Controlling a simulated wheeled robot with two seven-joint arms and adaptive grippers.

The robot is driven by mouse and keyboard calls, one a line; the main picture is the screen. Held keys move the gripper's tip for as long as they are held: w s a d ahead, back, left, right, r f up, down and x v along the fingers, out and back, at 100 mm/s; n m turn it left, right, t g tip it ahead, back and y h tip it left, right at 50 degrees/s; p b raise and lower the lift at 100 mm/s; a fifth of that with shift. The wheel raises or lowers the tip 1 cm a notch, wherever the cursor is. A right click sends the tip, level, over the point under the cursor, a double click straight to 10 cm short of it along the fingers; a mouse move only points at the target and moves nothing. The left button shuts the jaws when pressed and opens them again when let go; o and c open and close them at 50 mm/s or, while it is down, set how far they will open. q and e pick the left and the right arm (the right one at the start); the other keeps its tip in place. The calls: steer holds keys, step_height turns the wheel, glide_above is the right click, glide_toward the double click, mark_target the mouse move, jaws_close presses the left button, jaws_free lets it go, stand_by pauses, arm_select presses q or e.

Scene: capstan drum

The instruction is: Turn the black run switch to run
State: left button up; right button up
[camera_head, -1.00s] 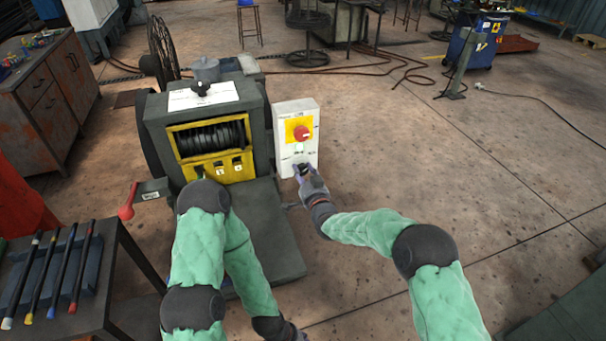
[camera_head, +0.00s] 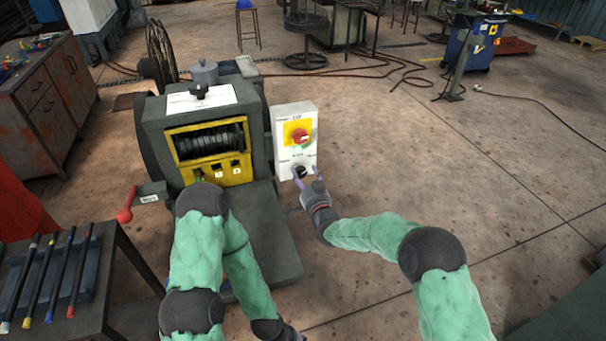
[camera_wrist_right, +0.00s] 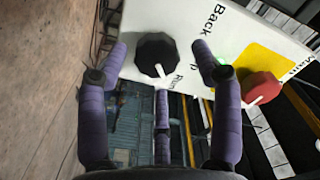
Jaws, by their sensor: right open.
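The black run switch (camera_head: 300,172) is a round knob low on the front of a white control box (camera_head: 283,153). In the right wrist view the knob (camera_wrist_right: 156,55) has a white pointer mark that lies towards the printed word "Run". My right gripper (camera_head: 306,172) is open, its purple fingers spread on either side of the knob and apart from it; the fingers also show in the right wrist view (camera_wrist_right: 160,75). A green light (camera_head: 304,147) glows on the box. My left gripper (camera_head: 292,334) is at the bottom edge, mostly cut off.
A red knob (camera_head: 300,136) on a yellow plate sits above the switch. The capstan machine (camera_head: 156,112) with its ribbed drum (camera_head: 210,141) stands left of the box. A rack of rods (camera_head: 62,275) is at the lower left.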

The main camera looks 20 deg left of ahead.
steer(key=v, duration=1)
steer(key=shift+s+d+r, duration=0.1)
steer(key=shift+d, duration=0.05)
